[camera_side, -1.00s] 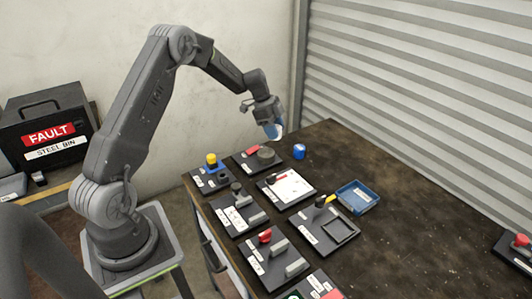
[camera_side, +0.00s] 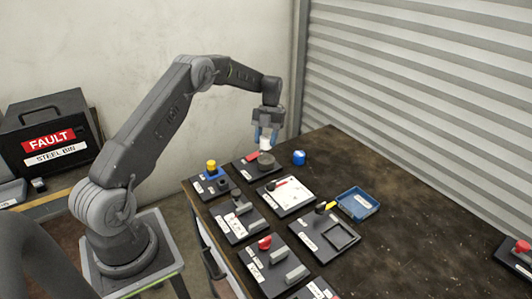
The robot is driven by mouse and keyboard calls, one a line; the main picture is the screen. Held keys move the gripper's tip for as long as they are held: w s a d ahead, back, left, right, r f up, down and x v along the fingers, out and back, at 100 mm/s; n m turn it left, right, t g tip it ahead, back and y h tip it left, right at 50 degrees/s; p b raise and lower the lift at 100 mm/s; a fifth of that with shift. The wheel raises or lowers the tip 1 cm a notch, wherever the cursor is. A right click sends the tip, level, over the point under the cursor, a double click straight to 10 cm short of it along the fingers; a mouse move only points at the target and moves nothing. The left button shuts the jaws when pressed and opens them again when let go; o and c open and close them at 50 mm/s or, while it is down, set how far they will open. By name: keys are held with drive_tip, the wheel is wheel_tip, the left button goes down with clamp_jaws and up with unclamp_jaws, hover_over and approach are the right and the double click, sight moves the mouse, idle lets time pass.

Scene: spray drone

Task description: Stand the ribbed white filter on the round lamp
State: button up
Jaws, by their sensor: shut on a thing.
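My gripper (camera_side: 266,137) points straight down over the far end of the table, its blue fingers shut on a small white piece, the filter (camera_side: 266,143). Its ribs are too small to make out. Just below it, on a black plate with a red label, is a round dark grey disc (camera_side: 265,160), which looks like the round lamp. The filter's lower end is close above the disc; I cannot tell if they touch.
A yellow-topped knob (camera_side: 211,167) is on a plate to the left. A white-faced plate (camera_side: 290,194), a blue tray (camera_side: 358,204) and several black fixture plates lie nearer. The table's right side is mostly clear.

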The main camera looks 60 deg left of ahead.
sight(266, 158)
drive_tip(key=shift+f, duration=2.35)
drive_tip(key=o, duration=0.9)
drive_tip(key=shift+f, duration=0.1)
